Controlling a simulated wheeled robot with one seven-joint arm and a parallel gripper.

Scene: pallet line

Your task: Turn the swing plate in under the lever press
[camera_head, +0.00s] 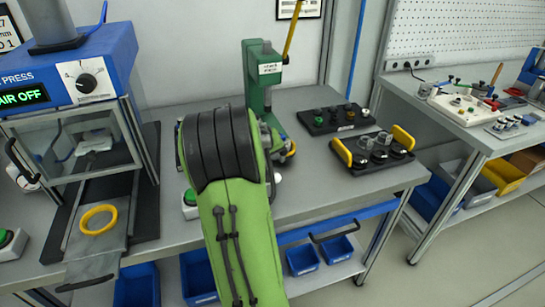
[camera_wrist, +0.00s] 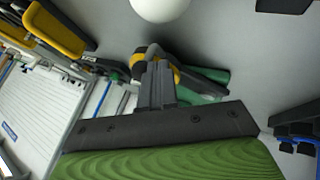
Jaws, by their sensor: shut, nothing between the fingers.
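The lever press (camera_head: 257,75) is a green upright stand with a white label and a raised yellow lever (camera_head: 291,28), at the back of the bench. A dark part with a yellow edge (camera_head: 285,144) shows at its foot; my arm covers most of this area, so I cannot tell how the swing plate lies. My gripper (camera_wrist: 157,75) is shut and empty in the wrist view. Just beyond its fingertips are a yellow-and-black part (camera_wrist: 168,72), a pale rounded piece (camera_wrist: 153,52) and a green part (camera_wrist: 205,80). I cannot tell whether the fingers touch them.
A blue press (camera_head: 80,75) with a yellow ring (camera_head: 98,220) on its slide stands left. A black tray with yellow handles (camera_head: 356,160) and a dark rack (camera_head: 318,124) lie right. A white rounded object (camera_wrist: 160,6) is near the gripper. Bench is clear at front right.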

